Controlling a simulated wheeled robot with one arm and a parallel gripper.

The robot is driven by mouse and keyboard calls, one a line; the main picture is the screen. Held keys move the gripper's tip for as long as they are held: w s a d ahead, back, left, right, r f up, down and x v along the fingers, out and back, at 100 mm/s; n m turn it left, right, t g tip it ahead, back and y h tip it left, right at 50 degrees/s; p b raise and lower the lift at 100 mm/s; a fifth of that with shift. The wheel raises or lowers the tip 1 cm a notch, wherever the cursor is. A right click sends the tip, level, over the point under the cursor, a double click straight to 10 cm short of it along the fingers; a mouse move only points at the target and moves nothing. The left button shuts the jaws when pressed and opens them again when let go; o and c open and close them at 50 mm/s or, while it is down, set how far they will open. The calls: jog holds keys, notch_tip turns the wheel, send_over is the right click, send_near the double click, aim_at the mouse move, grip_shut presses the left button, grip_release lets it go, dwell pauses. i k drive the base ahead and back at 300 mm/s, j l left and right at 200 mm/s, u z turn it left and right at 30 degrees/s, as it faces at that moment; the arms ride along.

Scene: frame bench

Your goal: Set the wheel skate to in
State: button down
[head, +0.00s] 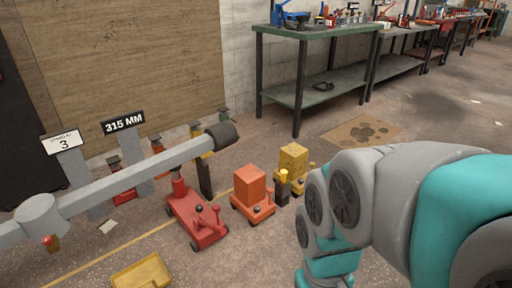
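Several small wheeled units stand on the floor at the centre, and I cannot tell which one the task calls the wheel skate. One is a low red trolley (195,218) with a lever and dark knobs. Beside it is an orange block on a red wheeled base (252,192). Behind that is a yellow block on a wheeled base (292,160), partly hidden. No in or out marking is readable on them. My grey and teal arm fills the right side, and my gripper is out of the picture.
A long grey tube (140,172) with a dark end crosses the left side above the floor. Signs read "315 MM" (123,122) and "3" (62,142). A yellow tray (142,272) lies at the bottom. A green workbench (312,92) stands behind. Open floor lies at the back right.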

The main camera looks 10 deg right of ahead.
aim_at(250, 181)
jog(key=i+l+z, duration=0.15)
jog(key=i+l, duration=0.85)
jog(key=i, duration=0.1)
